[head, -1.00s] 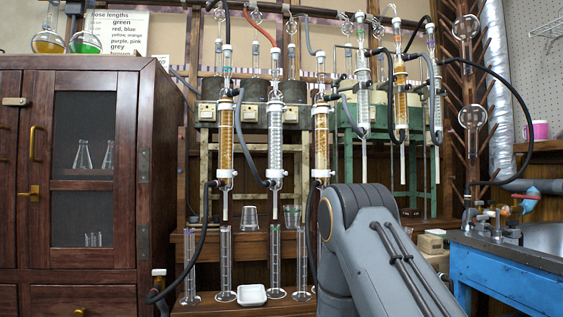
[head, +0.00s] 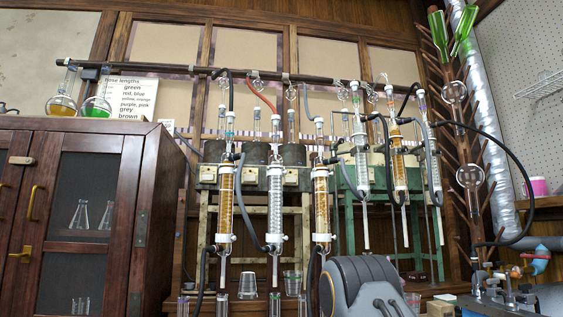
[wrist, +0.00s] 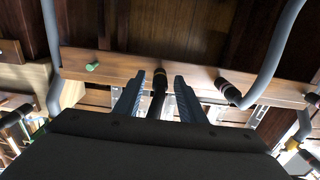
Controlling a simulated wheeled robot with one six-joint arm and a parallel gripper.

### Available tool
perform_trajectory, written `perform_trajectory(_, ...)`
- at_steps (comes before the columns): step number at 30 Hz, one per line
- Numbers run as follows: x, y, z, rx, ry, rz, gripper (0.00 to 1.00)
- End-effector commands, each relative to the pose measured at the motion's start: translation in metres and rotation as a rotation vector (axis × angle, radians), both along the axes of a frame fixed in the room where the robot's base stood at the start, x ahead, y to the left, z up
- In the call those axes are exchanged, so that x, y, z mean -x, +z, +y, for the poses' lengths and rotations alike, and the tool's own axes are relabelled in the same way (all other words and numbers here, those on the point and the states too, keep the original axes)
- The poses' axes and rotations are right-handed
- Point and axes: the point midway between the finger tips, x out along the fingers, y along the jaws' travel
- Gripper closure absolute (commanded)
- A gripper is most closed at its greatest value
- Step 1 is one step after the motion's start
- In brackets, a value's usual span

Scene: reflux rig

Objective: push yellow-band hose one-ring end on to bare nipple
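In the wrist view my gripper (wrist: 160,85) has its two fingers apart. A black hose end (wrist: 159,80) with a pale ring lies between them, with a gap showing on each side. It points toward a wooden rail (wrist: 115,62). In the head view my gripper is out of sight, and several condensers (head: 274,205) with black and grey hoses stand on the rack.
In the wrist view a grey hose (wrist: 53,60) hangs left of the fingers and another grey hose (wrist: 268,72) with a dark, banded end is close on the right. In the head view a wooden cabinet (head: 150,215) stands left and a drying rack (head: 462,150) right.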

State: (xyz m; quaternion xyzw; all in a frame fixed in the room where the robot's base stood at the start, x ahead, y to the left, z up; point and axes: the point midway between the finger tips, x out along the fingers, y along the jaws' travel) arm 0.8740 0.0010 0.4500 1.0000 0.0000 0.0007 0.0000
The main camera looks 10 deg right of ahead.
Motion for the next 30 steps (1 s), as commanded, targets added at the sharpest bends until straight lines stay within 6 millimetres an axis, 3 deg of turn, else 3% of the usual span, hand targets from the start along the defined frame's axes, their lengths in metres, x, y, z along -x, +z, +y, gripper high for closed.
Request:
perform_trajectory(18, 0.0, -0.0001, 0.0001, 0.0, 0.0, 0.0, 0.63)
perform_trajectory(25, 0.0, 0.0, 0.0001, 0.0, 0.0, 0.0, 1.0)
perform_trajectory(30, 0.0001, 0.0001, 0.0002, 0.0, 0.0, 0.0, 1.0)
